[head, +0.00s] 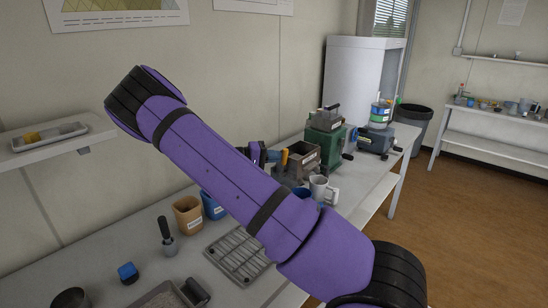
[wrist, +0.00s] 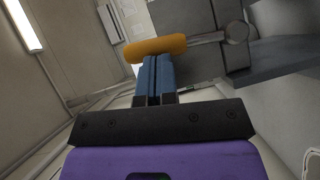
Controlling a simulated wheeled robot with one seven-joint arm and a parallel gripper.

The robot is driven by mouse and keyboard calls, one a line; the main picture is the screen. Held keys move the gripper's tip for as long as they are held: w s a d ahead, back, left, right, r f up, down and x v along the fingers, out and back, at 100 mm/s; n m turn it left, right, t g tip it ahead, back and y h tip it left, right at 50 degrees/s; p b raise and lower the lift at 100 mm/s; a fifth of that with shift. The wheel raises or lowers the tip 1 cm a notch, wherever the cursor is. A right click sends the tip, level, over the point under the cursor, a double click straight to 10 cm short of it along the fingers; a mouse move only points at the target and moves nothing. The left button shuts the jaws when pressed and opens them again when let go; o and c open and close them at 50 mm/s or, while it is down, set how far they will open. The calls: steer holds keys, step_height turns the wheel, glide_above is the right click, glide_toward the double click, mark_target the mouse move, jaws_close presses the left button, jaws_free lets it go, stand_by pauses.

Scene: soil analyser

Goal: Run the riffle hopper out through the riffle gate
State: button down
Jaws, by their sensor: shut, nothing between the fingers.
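The riffle hopper (head: 303,157) is a grey-brown open-topped box on the bench, partly hidden behind my arm; its dark grey side (wrist: 195,65) fills part of the wrist view. An orange handle (head: 285,156), apparently that of the riffle gate, sticks out at its left side. In the wrist view the orange handle (wrist: 157,47) lies crosswise on a metal rod that runs right to a round pivot. My gripper (head: 272,156) has its blue fingers (wrist: 157,70) shut together and empty. Their tips are at the handle's underside in the wrist view; I cannot tell whether they touch.
A white mug (head: 322,190) and a blue cup stand in front of the hopper. A green machine (head: 325,135) stands behind it.

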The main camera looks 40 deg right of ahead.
steer(key=shift+s+m, duration=0.25)
steer(key=shift+m, duration=0.05)
steer(key=s+m+t, duration=0.1)
steer(key=s+m+y, duration=0.1)
steer(key=s+m+t+y, duration=0.1)
steer(key=shift+s+d+f+t, duration=0.1)
steer(key=shift+s+d+t, duration=0.15)
steer(key=shift+d+t, duration=0.05)
steer(key=s+m+t, duration=0.1)
steer(key=s+f+m+t+y, duration=0.1)
steer(key=shift+s+d+m, duration=0.1)
steer(key=shift+d+m, duration=0.05)
steer(key=shift+m, duration=0.15)
steer(key=shift+s+f, duration=0.3)
steer(key=shift+s, duration=0.1)
stand_by(0.4)
